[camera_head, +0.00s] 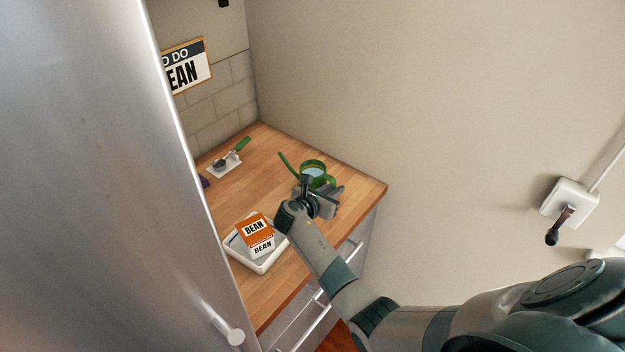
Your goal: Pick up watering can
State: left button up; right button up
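The green watering can (312,168) stands on the wooden counter (262,152) near its right back part, by the wall. Its thin spout points up to the left and its opening faces up. My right gripper (328,194) is at the near side of the can and covers its lower front. The fingers look spread apart, but I cannot tell whether they touch the can. My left gripper is not in view.
A white tray (262,267) with an orange and white box (256,234) stands at the counter's front. A green-handled scoop (232,154) lies on a white piece behind. A large steel front (110,180) blocks the left. A wall (430,90) bounds the right.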

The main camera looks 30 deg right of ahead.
aim_at(335, 181)
dwell(0.3)
grip_shut()
jog(key=shift+w+r, duration=0.1)
jog(key=shift+r, duration=0.3)
dwell(1.6)
jog(key=shift+r+b, duration=0.65)
jog(key=shift+r, duration=0.75)
jog(key=shift+d+r, duration=0.1)
jog(key=shift+r, duration=0.25)
jog(key=s+d+r+b, duration=0.3)
jog(key=s+d+r, duration=0.3)
jog(key=s, duration=0.3)
jog(key=shift+s+d+r, duration=0.2)
jog(key=shift+s+r, duration=0.1)
jog(key=shift+r, duration=0.05)
jog(key=shift+r, duration=0.1)
